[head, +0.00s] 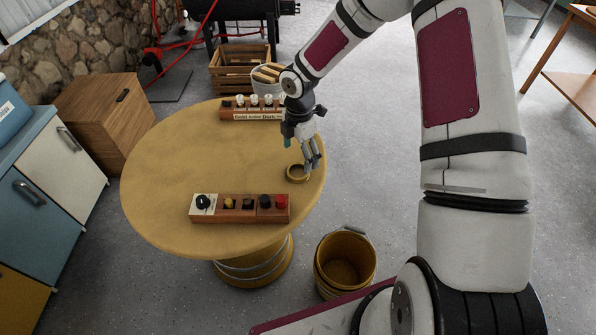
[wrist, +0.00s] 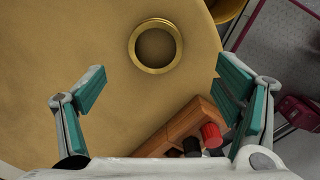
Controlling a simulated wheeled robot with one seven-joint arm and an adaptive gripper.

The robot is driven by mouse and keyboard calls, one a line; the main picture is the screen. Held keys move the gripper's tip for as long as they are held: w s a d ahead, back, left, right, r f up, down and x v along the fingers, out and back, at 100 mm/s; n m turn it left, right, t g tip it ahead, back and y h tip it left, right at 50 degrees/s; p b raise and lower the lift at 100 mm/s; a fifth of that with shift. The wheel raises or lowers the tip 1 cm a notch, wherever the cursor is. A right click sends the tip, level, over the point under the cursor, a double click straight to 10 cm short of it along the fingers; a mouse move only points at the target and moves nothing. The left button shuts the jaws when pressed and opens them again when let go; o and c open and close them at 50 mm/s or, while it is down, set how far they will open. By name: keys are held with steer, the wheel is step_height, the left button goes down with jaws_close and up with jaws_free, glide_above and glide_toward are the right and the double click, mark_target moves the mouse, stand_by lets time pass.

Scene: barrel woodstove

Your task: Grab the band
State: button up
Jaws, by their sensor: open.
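The band (head: 298,173) is a golden ring lying flat on the round yellow table (head: 160,190), near its right edge. In the wrist view the band (wrist: 155,32) is at top centre, beyond the fingertips, with bare tabletop showing through it. My gripper (head: 309,155) is above the table, close to the band in the head view, fingers pointing down. In the wrist view my gripper (wrist: 162,85) is open, its teal-padded fingers wide apart with nothing between them. It does not appear to touch the band.
A wooden block with several knobs (head: 240,209) sits at the table's front, and another labelled rack (head: 252,115) at the back. A yellow bucket (head: 345,262) stands on the floor below. The table's left and middle are clear.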

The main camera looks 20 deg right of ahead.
mark_target(297, 171)
steer(key=f, duration=0.5)
steer(key=shift+w+a+f, duration=0.2)
steer(key=shift+a, duration=0.15)
steer(key=shift+f, duration=0.65)
steer(key=shift+c, duration=0.5)
steer(key=c, duration=0.8)
